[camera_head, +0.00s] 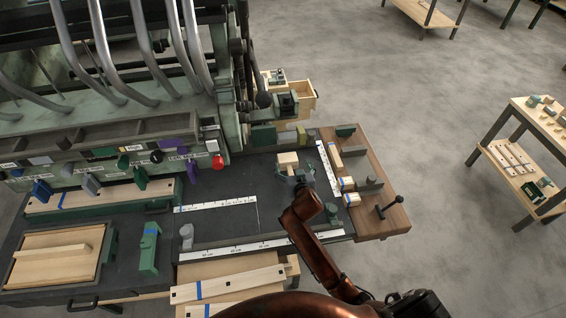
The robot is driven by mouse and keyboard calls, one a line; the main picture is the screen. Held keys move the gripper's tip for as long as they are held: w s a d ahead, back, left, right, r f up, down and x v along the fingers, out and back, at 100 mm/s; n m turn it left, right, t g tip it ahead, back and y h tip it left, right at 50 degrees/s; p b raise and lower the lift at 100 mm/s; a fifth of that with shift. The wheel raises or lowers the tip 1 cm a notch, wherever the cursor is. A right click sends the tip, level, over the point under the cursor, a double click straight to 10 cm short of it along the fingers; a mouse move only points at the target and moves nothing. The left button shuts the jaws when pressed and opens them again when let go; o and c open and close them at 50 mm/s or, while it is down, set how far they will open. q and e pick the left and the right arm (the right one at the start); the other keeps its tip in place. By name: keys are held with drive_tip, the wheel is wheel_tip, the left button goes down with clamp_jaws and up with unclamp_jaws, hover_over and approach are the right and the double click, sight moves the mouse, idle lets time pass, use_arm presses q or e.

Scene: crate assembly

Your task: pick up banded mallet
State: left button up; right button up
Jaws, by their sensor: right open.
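A pale wooden block (288,159), which looks like the mallet's head, sits on the dark bench top just beyond my right gripper. A short pale part below it may be its handle. I cannot make out a band on it at this size. My right gripper (294,176) is open at the near side of this block, very close to it. Whether the fingers touch it or stand around it I cannot tell. My copper-coloured right arm comes up from the bottom and hides part of the bench. My left gripper is not in view.
Blue-banded wooden pieces (351,200) lie right of the gripper, by a white ruler strip (328,168). A dark lever (389,207) stands on the brown side board. A green blue-banded block (149,249) and banded planks (228,284) lie left and in front.

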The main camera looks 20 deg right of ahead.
sight(288, 160)
drive_tip(key=shift+w+f+b, duration=0.25)
drive_tip(key=shift+f, duration=0.3)
drive_tip(key=shift+w+f+b, duration=0.25)
drive_tip(key=shift+f, duration=0.3)
drive_tip(key=shift+x, duration=0.85)
drive_tip(key=b+x, duration=0.1)
drive_tip(key=x, duration=0.5)
drive_tip(key=shift+a+f+b, duration=0.1)
drive_tip(key=shift+a+b, duration=0.05)
drive_tip(key=shift+b, duration=0.15)
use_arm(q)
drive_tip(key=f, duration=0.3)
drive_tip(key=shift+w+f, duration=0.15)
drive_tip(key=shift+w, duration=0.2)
use_arm(e)
drive_tip(key=shift+c, duration=0.7)
drive_tip(key=c, duration=1.4)
